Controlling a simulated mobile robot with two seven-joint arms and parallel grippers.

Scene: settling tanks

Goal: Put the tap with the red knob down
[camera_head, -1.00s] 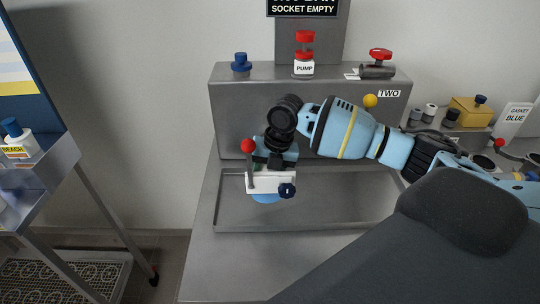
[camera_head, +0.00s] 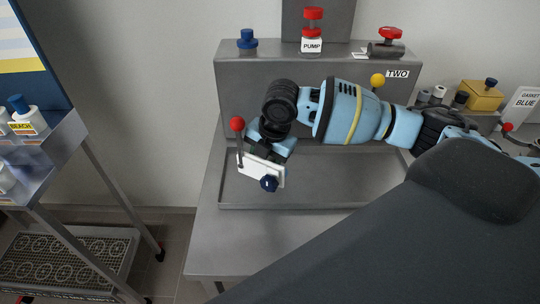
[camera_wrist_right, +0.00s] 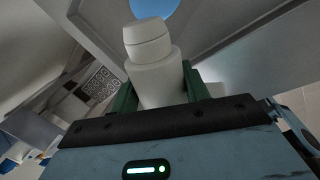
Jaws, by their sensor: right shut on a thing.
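The tap with the red knob (camera_head: 250,168) has a white body, a lever ending in a red ball (camera_head: 237,124) and a dark blue star knob (camera_head: 269,183). My right gripper (camera_head: 268,140) is shut on it and holds it tilted over the left part of the grey tray (camera_head: 300,206). The picture does not settle whether it touches the tray. In the right wrist view a white rounded part (camera_wrist_right: 155,75) sits between the green finger pads, with a light blue patch beyond it. My left gripper is not in view.
The raised grey ledge behind bears a blue knob piece (camera_head: 247,42), a red-topped PUMP piece (camera_head: 312,45) and a dark fitting with a red handle (camera_head: 386,44). A metal trolley (camera_head: 72,150) with a BEACH bottle stands left. The tray's middle and the bench front are clear.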

